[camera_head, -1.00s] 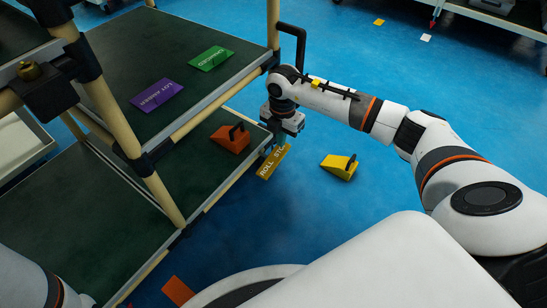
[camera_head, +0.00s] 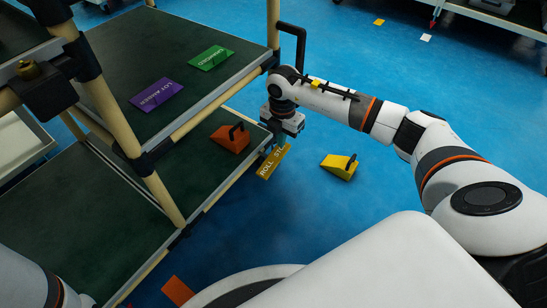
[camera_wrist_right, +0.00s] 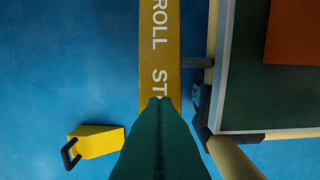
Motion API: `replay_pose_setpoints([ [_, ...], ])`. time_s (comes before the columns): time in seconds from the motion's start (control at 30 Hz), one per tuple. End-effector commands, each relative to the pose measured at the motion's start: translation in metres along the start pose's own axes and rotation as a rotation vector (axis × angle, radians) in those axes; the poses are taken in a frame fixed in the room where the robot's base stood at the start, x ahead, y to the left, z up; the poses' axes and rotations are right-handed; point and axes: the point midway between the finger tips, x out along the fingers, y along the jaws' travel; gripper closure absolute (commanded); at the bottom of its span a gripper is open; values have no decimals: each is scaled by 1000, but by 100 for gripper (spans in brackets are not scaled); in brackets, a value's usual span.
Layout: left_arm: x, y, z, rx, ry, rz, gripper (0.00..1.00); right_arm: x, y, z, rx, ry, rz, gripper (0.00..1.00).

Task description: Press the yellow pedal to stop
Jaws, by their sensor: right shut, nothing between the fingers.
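The yellow pedal (camera_head: 270,165) is a flat bar lettered "ROLL ST", with the rest of its lettering covered. It sticks out from the rack's lower side in the head view. It also shows in the right wrist view (camera_wrist_right: 160,60), running up the middle. My right gripper (camera_head: 279,146) is shut and empty, pointing down over the pedal's rack-side end. In the wrist view its teal fingers (camera_wrist_right: 158,101) cover the end of the lettering. I cannot tell whether the fingertips touch the pedal. My left gripper is out of view.
A yellow wedge with a black handle (camera_head: 340,166) sits on the blue floor right of the pedal. An orange wedge (camera_head: 230,138) sits on the rack's lower shelf (camera_head: 185,165). The upper shelf (camera_head: 140,40) holds purple (camera_head: 156,94) and green (camera_head: 211,58) signs. A cream post (camera_head: 273,25) stands near my gripper.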

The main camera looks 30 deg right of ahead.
Motion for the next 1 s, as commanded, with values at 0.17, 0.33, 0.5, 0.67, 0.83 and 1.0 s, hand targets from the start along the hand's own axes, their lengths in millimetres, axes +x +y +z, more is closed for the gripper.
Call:
replay_pose_setpoints([
  [0.17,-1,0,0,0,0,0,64,3,0,0,0,0,1,100],
  [0.33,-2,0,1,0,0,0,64,6,0,0,0,0,1,100],
  [0.5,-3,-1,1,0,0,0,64,9,0,0,0,0,0,100],
  [0.67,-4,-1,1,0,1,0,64,11,0,0,-1,0,0,100],
  [0.83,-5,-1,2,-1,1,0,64,14,0,0,-1,0,0,100],
  [1.0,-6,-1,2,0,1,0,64,17,0,1,-1,-1,0,100],
])
